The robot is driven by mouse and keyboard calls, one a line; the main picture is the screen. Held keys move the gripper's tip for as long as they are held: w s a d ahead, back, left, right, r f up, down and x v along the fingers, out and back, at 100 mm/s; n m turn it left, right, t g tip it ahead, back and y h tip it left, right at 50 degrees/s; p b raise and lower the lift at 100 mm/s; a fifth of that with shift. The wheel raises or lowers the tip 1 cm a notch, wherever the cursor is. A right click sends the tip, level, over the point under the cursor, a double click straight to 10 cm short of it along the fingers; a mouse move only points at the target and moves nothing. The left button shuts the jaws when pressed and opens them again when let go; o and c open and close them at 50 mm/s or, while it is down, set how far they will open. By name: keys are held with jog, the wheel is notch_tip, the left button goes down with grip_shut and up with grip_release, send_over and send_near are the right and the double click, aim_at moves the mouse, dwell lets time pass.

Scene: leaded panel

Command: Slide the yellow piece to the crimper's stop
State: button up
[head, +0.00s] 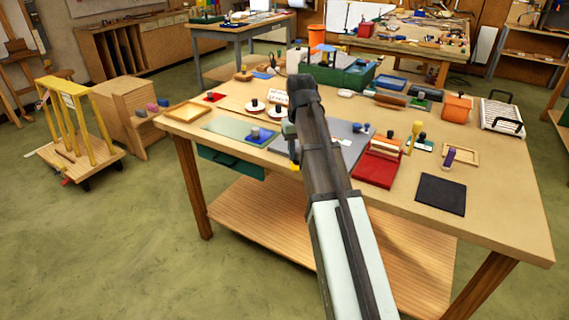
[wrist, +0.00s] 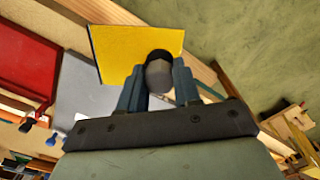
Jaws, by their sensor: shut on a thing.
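The yellow piece (wrist: 118,48) is a flat, four-sided plate with a dark round knob (wrist: 159,72) on it. My gripper (wrist: 160,82) is shut on this knob, one finger on each side. In the head view only a small yellow corner (head: 295,168) shows below my gripper (head: 293,152); my arm hides the rest. The piece is over the front of the table, by the grey sheet (wrist: 88,88). A red device (head: 375,169) with a pale bar and an upright handle, possibly the crimper, stands to the right of my arm. Its stop cannot be made out.
A blue piece with a knob (head: 257,136) lies on a pale green sheet (head: 226,127) to the left. A dark mat (head: 441,195) and a small wooden frame (head: 462,155) lie to the right. Green boxes (head: 350,78) stand at the back.

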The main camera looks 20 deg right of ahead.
jog(key=s+d+n, duration=0.2)
jog(key=d+n, duration=0.4)
jog(key=d, duration=0.6)
jog(key=s+d+n, duration=0.2)
jog(key=d+n, duration=0.4)
jog(key=d, duration=0.7)
jog(key=shift+s+r, duration=0.2)
jog(key=shift+s, duration=0.05)
jog(key=shift+f, duration=0.15)
jog(key=shift+f, duration=2.55)
jog(key=shift+f, duration=0.3)
jog(key=shift+w+d, duration=0.65)
jog(key=o, duration=1)
jog(key=shift+o, duration=0.2)
